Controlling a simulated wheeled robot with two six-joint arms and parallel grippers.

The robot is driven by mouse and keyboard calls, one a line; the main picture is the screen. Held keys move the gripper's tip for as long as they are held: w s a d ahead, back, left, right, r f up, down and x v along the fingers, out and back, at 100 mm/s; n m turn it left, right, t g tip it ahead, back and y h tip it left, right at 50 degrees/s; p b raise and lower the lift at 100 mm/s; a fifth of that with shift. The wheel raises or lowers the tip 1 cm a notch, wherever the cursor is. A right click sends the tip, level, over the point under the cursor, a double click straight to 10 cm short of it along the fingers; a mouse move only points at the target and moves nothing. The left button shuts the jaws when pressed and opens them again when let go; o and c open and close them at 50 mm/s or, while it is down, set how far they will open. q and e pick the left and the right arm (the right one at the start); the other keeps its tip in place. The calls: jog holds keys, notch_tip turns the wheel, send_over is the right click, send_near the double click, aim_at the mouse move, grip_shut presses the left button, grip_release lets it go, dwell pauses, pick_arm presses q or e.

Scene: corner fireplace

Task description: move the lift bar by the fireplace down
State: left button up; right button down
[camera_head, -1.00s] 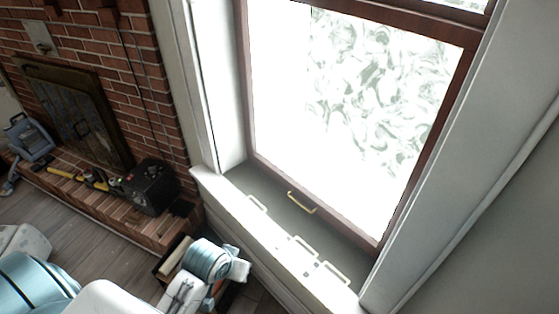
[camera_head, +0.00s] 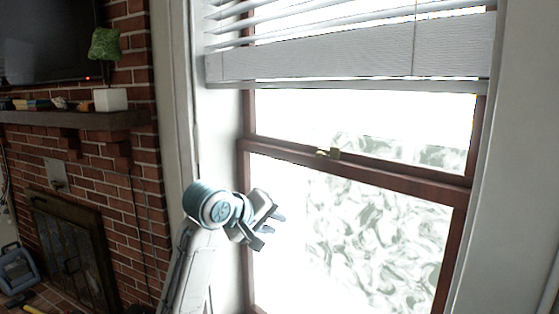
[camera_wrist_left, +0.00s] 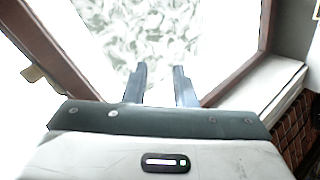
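The window blind's pale bottom bar (camera_head: 350,85) spans the upper part of the window, below a stack of gathered slats (camera_head: 350,58). I take it to be the lift bar; nothing holds it. My left gripper (camera_head: 273,226) is raised before the lower pane, to the left and well below the bar. In the left wrist view its two dark fingers (camera_wrist_left: 160,84) are apart with nothing between them. The bar is not clear in that view. My right gripper is not in view.
A brown window frame (camera_head: 400,183) with a brass latch (camera_head: 328,153) crosses below the blind. The brick fireplace wall (camera_head: 125,190) and mantel shelf (camera_head: 60,118) stand at left. The space before the upper pane looks clear.

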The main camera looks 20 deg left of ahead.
pick_arm(q)
notch_tip(320, 180, up, 16)
jog(key=a+n+t+h, duration=0.1)
jog(key=a+n+t, duration=0.1)
jog(key=n+t+h, duration=0.1)
jog(key=n+h, duration=0.1)
send_near(277, 84)
jog(key=p+x, duration=0.6)
jog(key=x, duration=0.4)
jog(key=shift+w+d, duration=0.15)
jog(key=shift+w, duration=0.05)
jog(key=shift+c, duration=0.3)
grip_shut()
